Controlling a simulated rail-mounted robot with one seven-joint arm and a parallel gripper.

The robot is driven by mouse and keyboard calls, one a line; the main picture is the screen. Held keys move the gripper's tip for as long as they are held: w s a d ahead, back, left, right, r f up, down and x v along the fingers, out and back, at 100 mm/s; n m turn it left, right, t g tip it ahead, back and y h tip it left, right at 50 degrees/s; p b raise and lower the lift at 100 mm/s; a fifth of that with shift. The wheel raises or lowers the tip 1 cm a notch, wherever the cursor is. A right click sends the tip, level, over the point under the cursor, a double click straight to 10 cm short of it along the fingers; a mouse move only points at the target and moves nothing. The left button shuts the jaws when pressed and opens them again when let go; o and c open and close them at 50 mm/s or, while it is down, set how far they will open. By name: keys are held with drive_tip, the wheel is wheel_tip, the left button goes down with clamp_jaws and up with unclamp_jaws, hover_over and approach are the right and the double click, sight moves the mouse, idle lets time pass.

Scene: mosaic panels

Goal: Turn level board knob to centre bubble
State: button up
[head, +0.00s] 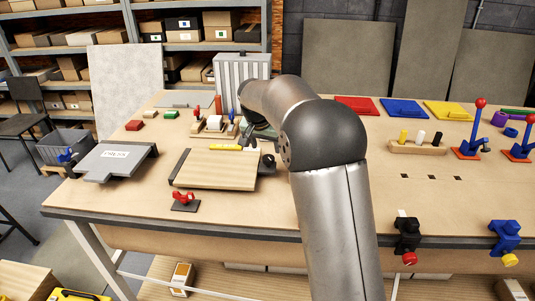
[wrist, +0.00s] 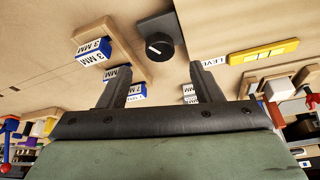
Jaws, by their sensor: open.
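The level board (head: 215,172) is a pale wooden plate lying on the workbench, left of my arm. A yellow level (head: 226,147) lies along its far edge and also shows in the wrist view (wrist: 263,52); its bubble is too small to make out. The black round knob (head: 268,160) is at the board's right side. In the wrist view the knob (wrist: 160,46), with a pale line across its face, sits on a dark grey mount. My gripper (wrist: 160,72) is open and empty, its two fingers apart and pointing toward the knob without touching it.
Blocks marked in MM (wrist: 95,52) lie near the fingers in the wrist view. A red clamp (head: 184,199) stands before the board, a grey labelled panel (head: 115,158) to its left. A wooden holder with pegs (head: 418,147) and red-knobbed levers (head: 470,140) are at right.

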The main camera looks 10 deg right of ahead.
sight(268, 157)
drive_tip(key=p+x, duration=0.1)
drive_tip(key=x, duration=0.5)
drive_tip(key=shift+f, duration=0.2)
drive_tip(key=shift+c, duration=0.3)
drive_tip(key=c, duration=0.9)
